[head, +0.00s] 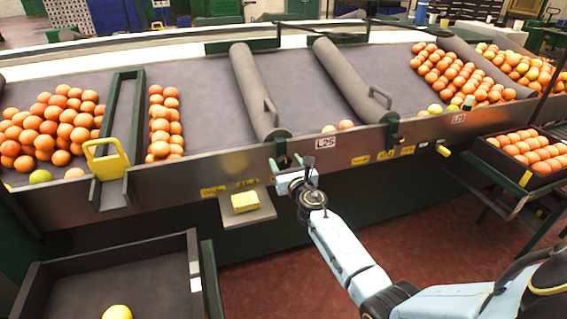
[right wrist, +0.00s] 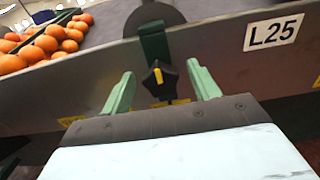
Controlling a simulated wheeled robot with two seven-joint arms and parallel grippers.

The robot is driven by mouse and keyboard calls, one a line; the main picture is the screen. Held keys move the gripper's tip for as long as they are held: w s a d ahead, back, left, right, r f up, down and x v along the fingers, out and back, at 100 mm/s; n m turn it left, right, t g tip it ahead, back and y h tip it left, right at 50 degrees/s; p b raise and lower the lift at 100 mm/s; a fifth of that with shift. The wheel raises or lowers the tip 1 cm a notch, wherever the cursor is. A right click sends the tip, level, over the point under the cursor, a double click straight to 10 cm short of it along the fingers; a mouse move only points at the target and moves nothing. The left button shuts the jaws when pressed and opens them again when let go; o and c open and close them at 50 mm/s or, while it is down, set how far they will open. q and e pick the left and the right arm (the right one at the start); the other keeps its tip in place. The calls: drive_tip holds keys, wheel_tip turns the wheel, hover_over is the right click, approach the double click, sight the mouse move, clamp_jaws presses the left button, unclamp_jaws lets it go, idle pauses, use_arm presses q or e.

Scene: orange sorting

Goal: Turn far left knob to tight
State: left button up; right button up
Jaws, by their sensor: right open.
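A black knob (right wrist: 160,80) with a yellow pointer mark sits on a green bracket (right wrist: 154,47) on the conveyor's metal side panel. In the right wrist view the pointer stands nearly upright. My right gripper (right wrist: 161,88) is open, with one green finger on each side of the knob and visible gaps between. In the head view my right gripper (head: 286,165) is at the panel below the left grey roller (head: 255,88); the knob is largely hidden there. My left gripper is out of view.
An L25 label (head: 325,142) is right of the gripper. A small shelf with a yellow block (head: 245,201) juts out to the left. A dark bin (head: 120,262) stands lower left. Oranges lie in lanes on the conveyor. A crate of oranges (head: 527,182) is at right.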

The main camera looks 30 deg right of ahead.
drive_tip(key=shift+c, duration=0.4)
drive_tip(key=c, duration=0.9)
